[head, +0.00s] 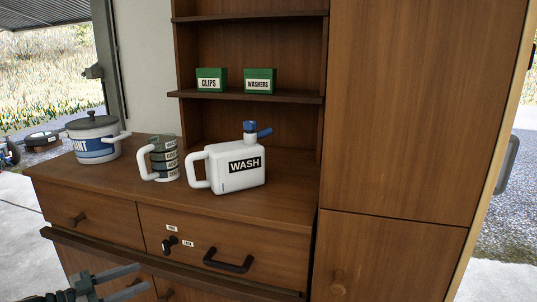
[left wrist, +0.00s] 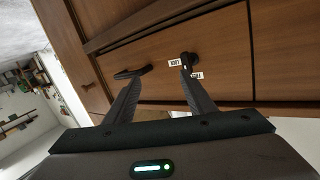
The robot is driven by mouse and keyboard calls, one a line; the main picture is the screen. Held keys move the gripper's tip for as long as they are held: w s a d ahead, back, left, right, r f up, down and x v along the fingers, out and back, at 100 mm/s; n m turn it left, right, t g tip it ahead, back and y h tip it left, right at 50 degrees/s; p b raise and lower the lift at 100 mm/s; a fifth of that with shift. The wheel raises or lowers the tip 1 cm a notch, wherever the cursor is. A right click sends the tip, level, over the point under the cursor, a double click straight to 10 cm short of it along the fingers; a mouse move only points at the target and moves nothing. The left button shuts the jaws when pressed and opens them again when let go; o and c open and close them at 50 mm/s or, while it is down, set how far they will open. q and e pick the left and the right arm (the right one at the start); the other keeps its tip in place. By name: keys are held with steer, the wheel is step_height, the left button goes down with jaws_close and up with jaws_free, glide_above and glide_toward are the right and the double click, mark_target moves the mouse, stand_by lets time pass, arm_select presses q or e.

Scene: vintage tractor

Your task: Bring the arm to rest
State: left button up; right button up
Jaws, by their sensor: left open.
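My left gripper (head: 143,276) is low at the left of the head view, in front of the cabinet drawers. Its two fingers are apart with nothing between them. In the left wrist view the open fingers (left wrist: 160,78) point at the drawer front. The cabinet drawer (head: 205,236) looks shut, with a black bar handle (head: 229,261) and a small black turning catch (head: 169,243) beside two white labels. The same handle (left wrist: 132,72) and catch (left wrist: 188,60) show beyond the fingertips; the fingers appear clear of them. My right gripper is not in view.
On the cabinet top stand a lidded pot (head: 95,142), a measuring jug (head: 163,160) and a white WASH can (head: 236,166) with a blue cap. Two green boxes, CLIPS (head: 211,80) and WASHERS (head: 260,81), sit on a shelf. A ledge (head: 180,268) juts out below the drawer.

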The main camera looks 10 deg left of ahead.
arm_select(q)
steer(key=s+d+f+n+y, duration=0.15)
steer(key=d+f, duration=0.25)
steer(key=f, duration=0.7)
steer(key=s+d+f+n+y, duration=0.15)
steer(key=d+f, duration=0.25)
steer(key=f, duration=0.6)
steer(key=s+d+f+y, duration=0.2)
steer(key=d+f, duration=0.3)
steer(key=f, duration=0.6)
steer(key=s+d+f+n+g+y, duration=0.1)
steer(key=s+d+f+g, duration=0.1)
steer(key=s+d+f, duration=0.8)
steer(key=s+d+f+n+g+y, duration=0.1)
steer(key=s+d+f+n+g, duration=0.1)
steer(key=s+d+f, duration=0.8)
steer(key=s+f+g, duration=0.1)
steer(key=s+f, duration=0.2)
steer(key=s, duration=0.1)
steer(key=shift+s+f+g+y, duration=0.15)
steer(key=shift+s+g+y, duration=0.15)
steer(key=shift+s+y, duration=0.1)
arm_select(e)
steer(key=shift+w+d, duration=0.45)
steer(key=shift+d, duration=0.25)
